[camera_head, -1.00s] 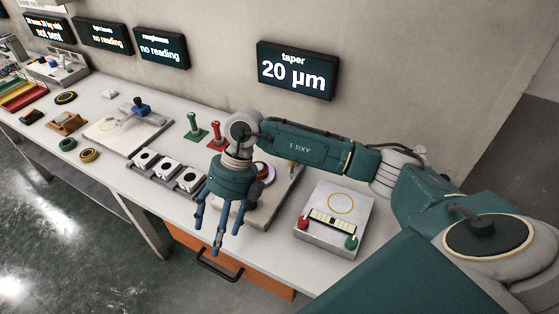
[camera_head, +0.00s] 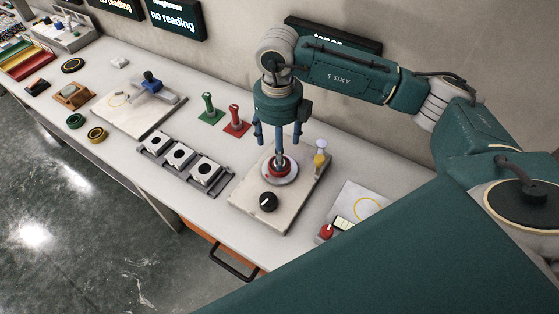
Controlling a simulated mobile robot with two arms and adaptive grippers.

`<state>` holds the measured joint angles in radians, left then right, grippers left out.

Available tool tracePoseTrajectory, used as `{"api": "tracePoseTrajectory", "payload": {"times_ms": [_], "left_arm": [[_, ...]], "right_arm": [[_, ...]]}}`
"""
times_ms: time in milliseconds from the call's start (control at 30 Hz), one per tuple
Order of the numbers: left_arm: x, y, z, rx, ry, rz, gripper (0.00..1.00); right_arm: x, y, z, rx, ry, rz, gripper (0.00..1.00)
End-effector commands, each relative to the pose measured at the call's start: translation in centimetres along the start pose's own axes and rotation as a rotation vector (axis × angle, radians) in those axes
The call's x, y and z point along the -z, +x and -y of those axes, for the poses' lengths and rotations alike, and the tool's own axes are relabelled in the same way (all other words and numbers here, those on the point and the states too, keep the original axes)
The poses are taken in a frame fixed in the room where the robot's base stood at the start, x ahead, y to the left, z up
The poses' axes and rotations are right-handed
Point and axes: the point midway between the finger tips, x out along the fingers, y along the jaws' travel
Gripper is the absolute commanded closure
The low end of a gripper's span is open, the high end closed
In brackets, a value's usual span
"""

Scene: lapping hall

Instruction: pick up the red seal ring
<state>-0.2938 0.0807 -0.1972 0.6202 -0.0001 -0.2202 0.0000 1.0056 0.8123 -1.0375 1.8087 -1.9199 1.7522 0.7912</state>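The red seal ring (camera_head: 270,171) appears as a red round piece on the pale round disc (camera_head: 284,180) of a light square-plated station (camera_head: 240,207). My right gripper (camera_head: 279,145) points straight down over it, its blue fingers spread apart. The front finger overlaps the ring in the picture and hides part of it; I cannot tell whether it touches. I see nothing held between the fingers. My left gripper is not in view.
The station carries a black knob (camera_head: 269,202) in front and a yellow post (camera_head: 320,160) at right. Green (camera_head: 209,108) and red (camera_head: 236,121) posts stand behind left. A grey rack with several white blocks (camera_head: 180,155) lies left. A box with a yellow circle (camera_head: 358,203) is at right.

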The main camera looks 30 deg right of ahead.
Motion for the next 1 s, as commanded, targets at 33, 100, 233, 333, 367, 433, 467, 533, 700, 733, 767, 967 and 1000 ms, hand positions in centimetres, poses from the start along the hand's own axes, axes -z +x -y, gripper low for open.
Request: {"api": "tracePoseTrajectory", "payload": {"times_ms": [33, 100, 233, 333, 367, 433, 467, 533, 700, 733, 767, 967, 1000], "left_arm": [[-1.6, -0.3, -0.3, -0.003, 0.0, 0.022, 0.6], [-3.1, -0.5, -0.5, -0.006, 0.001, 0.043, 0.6], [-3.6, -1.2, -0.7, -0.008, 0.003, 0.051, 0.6], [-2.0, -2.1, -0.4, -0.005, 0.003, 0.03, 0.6], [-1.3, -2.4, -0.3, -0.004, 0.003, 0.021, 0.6], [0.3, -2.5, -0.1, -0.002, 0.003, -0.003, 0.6], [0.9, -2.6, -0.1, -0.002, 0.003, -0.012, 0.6], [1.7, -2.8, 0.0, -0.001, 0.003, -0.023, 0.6], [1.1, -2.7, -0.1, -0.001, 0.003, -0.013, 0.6], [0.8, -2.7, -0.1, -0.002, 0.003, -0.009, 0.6], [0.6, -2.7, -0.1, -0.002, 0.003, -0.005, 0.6], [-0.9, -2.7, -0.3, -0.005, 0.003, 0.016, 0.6], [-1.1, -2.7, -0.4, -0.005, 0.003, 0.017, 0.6]], "right_arm": [[0.1, 0.5, 0.0, -0.001, 0.0, -0.003, 0.3], [0.0, 1.1, 0.0, -0.001, 0.0, -0.001, 0.3], [0.2, 2.0, 0.0, -0.001, -0.001, -0.004, 0.3], [0.5, 3.3, 0.1, -0.001, 0.0, -0.005, 0.3], [0.6, 3.7, 0.2, -0.001, 0.0, -0.006, 0.3], [0.6, 5.0, 0.2, -0.001, 0.0, -0.004, 0.3], [0.5, 5.3, 0.1, -0.003, -0.001, -0.003, 0.3], [0.5, 6.0, 0.2, -0.002, -0.001, -0.002, 0.3], [0.4, 6.6, 0.2, -0.002, -0.002, 0.001, 0.3], [0.4, 6.6, 0.2, -0.002, -0.002, 0.001, 0.3], [0.4, 6.6, 0.2, -0.002, -0.002, 0.001, 0.3], [0.4, 6.6, 0.2, -0.002, -0.002, 0.001, 0.58], [0.4, 6.6, 0.2, -0.002, -0.001, 0.001, 0.66]]}}
